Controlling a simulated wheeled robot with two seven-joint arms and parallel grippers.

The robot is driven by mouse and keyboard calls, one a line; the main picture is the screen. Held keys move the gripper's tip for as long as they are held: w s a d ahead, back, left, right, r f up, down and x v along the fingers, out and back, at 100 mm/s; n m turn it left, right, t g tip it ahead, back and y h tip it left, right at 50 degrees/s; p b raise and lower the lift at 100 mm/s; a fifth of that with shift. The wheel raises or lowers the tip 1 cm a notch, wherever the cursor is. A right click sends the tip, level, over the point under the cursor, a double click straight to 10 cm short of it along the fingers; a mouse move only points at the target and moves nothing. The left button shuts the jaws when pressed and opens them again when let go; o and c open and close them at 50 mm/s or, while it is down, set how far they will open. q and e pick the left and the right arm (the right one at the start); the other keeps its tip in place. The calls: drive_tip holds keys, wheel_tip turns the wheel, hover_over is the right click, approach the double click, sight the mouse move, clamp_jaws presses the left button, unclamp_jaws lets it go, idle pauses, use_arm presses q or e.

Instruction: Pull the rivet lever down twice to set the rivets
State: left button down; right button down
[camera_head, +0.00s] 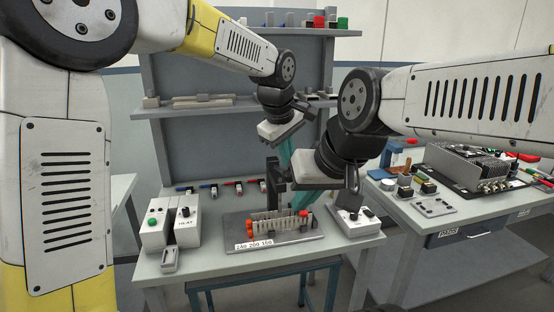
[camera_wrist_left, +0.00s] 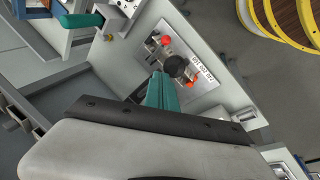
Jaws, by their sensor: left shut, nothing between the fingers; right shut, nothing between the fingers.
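The riveting tool (camera_head: 272,167) is a dark upright post at the back of a grey plate on the table. In the left wrist view a round black knob (camera_wrist_left: 176,66), which looks like the lever's end, is just beyond the tips of my left gripper (camera_wrist_left: 160,82). I cannot tell whether they touch. The left gripper's teal fingers (camera_head: 288,156) are shut and empty, above and right of the post. The slotted duct (camera_head: 280,224) with orange pieces lies on the plate. My right gripper (camera_head: 304,198) is shut and empty above the duct's right end; its body partly hides the tool area.
A white box with a green button (camera_head: 154,226) and another box with a knob (camera_head: 186,223) stand left of the plate. A control box (camera_head: 356,222) stands at right. Shelves (camera_head: 215,108) rise behind. A side table (camera_head: 450,222) carries electronics.

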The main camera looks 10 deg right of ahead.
use_arm(q)
drive_tip(key=s+f, duration=0.3)
drive_tip(key=f, duration=0.3)
drive_tip(key=shift+f, duration=0.15)
idle(5.3)
drive_tip(key=shift+s+d, duration=0.1)
drive_tip(key=shift+w+r, duration=0.8)
drive_tip(key=shift+r, duration=0.8)
drive_tip(key=shift+w+r, duration=0.85)
drive_tip(key=shift+r, duration=0.8)
drive_tip(key=shift+w+r, duration=0.8)
drive_tip(key=shift+r, duration=0.8)
